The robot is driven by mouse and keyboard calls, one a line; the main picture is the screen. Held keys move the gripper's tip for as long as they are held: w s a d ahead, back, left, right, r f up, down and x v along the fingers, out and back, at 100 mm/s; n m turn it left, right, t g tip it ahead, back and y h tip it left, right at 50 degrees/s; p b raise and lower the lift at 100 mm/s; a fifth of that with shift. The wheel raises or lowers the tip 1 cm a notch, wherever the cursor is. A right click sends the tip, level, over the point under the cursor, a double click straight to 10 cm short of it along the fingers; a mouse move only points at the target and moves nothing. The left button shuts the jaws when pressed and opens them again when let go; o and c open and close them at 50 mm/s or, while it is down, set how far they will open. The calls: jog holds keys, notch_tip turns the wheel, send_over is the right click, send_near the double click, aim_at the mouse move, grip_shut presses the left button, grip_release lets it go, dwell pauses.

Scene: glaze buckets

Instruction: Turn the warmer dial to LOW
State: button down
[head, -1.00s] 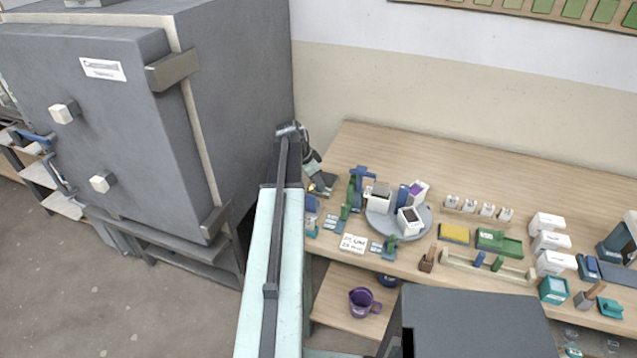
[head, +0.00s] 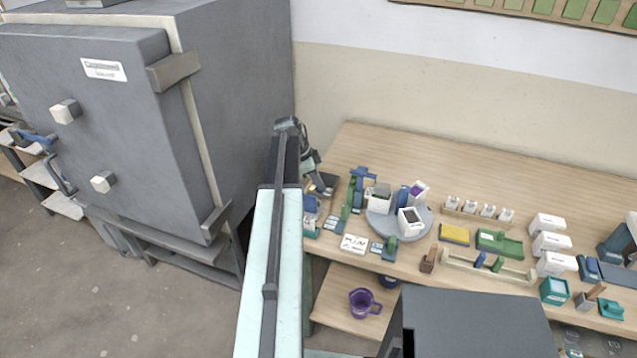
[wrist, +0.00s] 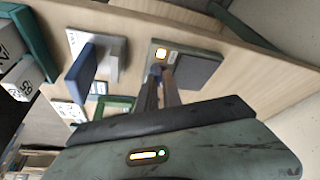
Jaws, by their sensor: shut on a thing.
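My gripper (wrist: 164,72) is at the panel, just below the lamp in the wrist view. Its fingers are close together and shut on the warmer dial, which they mostly hide. I cannot read the dial's setting or marks. In the head view my gripper is largely hidden by my arm.
A grey turntable (head: 380,228) with white containers stands right of the warmer. Green and blue tools and small cards lie nearby. The big grey kiln (head: 245,95) is close on the left. A purple jug (head: 363,303) sits on the lower shelf.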

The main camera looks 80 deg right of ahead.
jog(key=c, duration=1.5)
grip_release()
jog(key=p+v, duration=0.7)
jog(key=v, duration=0.1)
jog(key=shift+f, duration=0.1)
